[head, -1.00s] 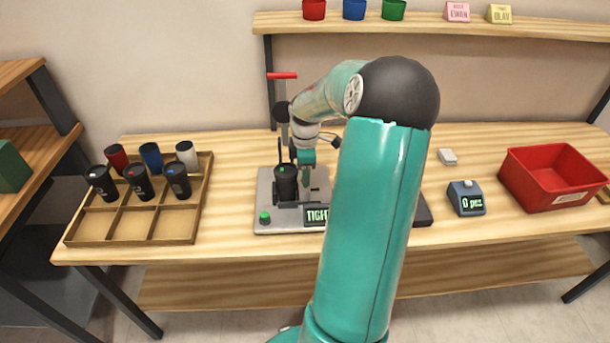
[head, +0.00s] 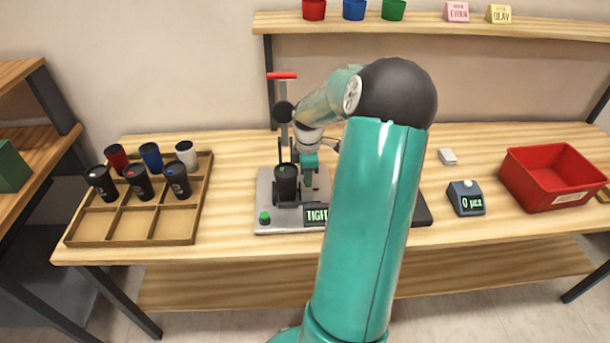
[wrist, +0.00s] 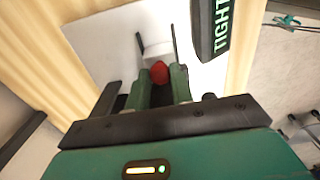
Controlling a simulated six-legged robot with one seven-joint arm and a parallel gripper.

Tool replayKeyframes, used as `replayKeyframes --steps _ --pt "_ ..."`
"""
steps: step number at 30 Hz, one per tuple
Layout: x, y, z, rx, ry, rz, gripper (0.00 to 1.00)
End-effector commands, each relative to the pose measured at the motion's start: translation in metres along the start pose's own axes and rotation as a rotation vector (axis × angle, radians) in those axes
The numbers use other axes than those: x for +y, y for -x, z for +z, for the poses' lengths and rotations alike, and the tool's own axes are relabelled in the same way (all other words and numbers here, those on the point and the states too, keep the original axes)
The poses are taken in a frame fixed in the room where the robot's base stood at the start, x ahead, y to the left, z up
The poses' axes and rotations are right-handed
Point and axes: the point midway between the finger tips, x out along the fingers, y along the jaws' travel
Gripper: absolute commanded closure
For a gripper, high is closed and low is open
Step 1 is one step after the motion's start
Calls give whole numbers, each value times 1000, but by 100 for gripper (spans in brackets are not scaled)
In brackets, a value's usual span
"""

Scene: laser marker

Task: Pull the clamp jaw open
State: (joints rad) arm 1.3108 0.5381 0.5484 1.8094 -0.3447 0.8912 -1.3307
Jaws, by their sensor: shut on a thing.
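The laser marker's grey base (head: 264,205) stands on the bench, with a black cup (head: 286,184) upright in its clamp. Its display (head: 316,214) is partly hidden by my arm in the head view; in the wrist view the display (wrist: 222,32) reads "TIGHT". In the wrist view my gripper (wrist: 161,80) has its two green fingers on either side of a red knob (wrist: 159,71), shut on it. I take the knob to belong to the clamp jaw. In the head view my gripper (head: 309,176) is just right of the cup, its fingertips hard to make out.
A wooden tray (head: 88,229) with several cups is at the left. A post with a red handle (head: 282,75) rises behind the marker.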

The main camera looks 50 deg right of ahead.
Motion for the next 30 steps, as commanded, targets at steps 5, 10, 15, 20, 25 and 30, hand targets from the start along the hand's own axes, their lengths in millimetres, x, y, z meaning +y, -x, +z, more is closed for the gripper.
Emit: replayKeyframes --steps 5,10,15,20,25,30 --pt "0 0 10 -7 -7 0 100" --pt "0 1 11 -9 -8 1 66" --pt "0 0 10 -7 -6 1 55" --pt "0 1 9 -6 -5 1 55" --pt "1 14 8 -6 -5 5 55" --pt "1 45 8 -8 -5 6 55"
